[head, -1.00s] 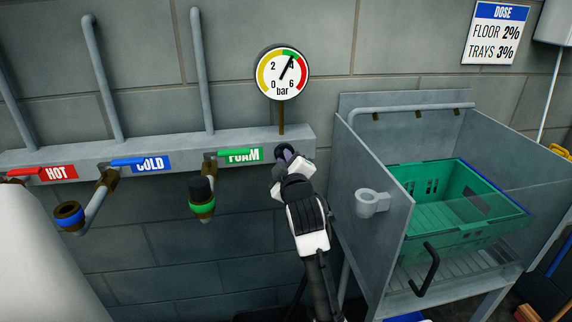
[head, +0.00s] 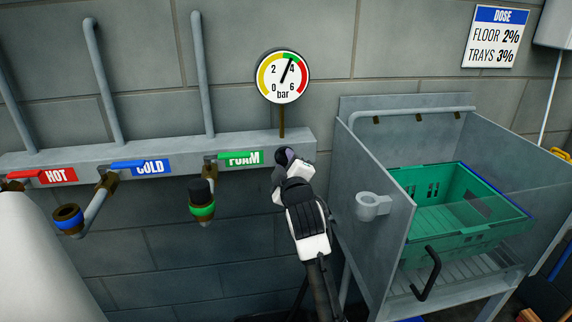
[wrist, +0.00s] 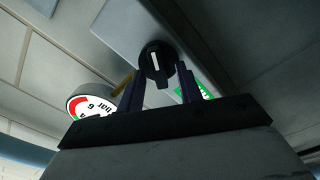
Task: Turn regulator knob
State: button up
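The regulator knob (wrist: 157,62) is round and black with a white pointer line, mounted on the grey manifold. In the wrist view it sits between the tips of my gripper (wrist: 158,82). The two dark fingers stand apart, one on each side, with a visible gap to the knob's raised bar. In the head view my gripper (head: 283,165) is at the right end of the manifold and largely hides the knob. The round gauge (head: 283,77) above has its needle in the green band, a little below 4 bar.
The manifold (head: 240,137) carries HOT, COLD and FOAM labels with lever valves. The green-ringed FOAM outlet (head: 202,209) hangs to the left. A grey sink (head: 362,175) with a green crate (head: 485,225) stands close on the right. A DOSE sign (head: 496,37) hangs above.

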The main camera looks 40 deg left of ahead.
jog(key=b+v, duration=0.2)
jog(key=v, duration=1.1)
jog(key=shift+s+d+b, duration=0.25)
jog(key=shift+s+b, duration=0.05)
